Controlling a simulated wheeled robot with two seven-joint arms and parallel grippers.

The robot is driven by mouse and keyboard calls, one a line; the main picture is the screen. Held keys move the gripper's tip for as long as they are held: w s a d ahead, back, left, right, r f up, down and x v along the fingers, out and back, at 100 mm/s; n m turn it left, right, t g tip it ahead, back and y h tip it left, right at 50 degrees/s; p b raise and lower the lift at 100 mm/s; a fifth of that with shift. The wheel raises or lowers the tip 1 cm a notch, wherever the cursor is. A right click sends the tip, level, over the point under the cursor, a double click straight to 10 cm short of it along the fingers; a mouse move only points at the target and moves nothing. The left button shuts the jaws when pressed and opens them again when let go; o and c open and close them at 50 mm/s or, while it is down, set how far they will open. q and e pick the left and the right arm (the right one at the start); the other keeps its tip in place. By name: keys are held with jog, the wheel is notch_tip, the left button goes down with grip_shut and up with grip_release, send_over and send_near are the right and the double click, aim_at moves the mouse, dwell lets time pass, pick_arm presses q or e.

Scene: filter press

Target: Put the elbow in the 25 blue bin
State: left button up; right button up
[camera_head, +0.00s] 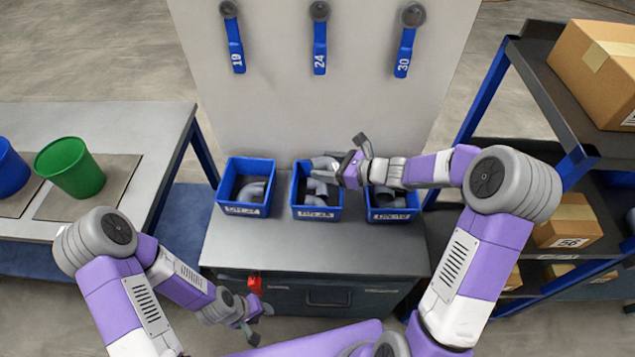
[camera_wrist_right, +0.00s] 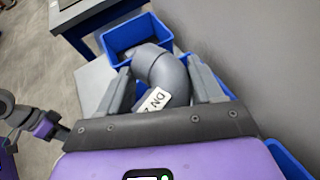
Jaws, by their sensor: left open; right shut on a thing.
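A grey elbow (camera_wrist_right: 165,75) with a white label starting "DN" is held between the fingers of my right gripper (camera_wrist_right: 165,88), which is shut on it. In the head view the elbow (camera_head: 323,165) is over the middle blue bin (camera_head: 318,212), and my right gripper (camera_head: 325,172) reaches in from the right. Other grey parts lie in the middle bin. The left blue bin (camera_head: 245,209) holds a grey elbow, and the right blue bin (camera_head: 392,214) holds grey parts, partly hidden by my arm. The bin labels are too small to read surely. My left gripper (camera_head: 252,318) is open and empty before the cabinet.
The bins stand on a grey bench (camera_head: 310,255) against a pale panel with blue handles marked 19, 24 and 30. A left table (camera_head: 130,115) carries a green bucket (camera_head: 70,168) and a blue one. A shelf with cardboard boxes (camera_head: 595,65) stands at right.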

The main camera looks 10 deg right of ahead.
jog(key=shift+s+f+b, duration=0.15)
jog(key=shift+f+b, duration=1.4)
jog(key=shift+f, duration=3.05)
jog(key=shift+f, duration=0.15)
jog(key=o, duration=1.5)
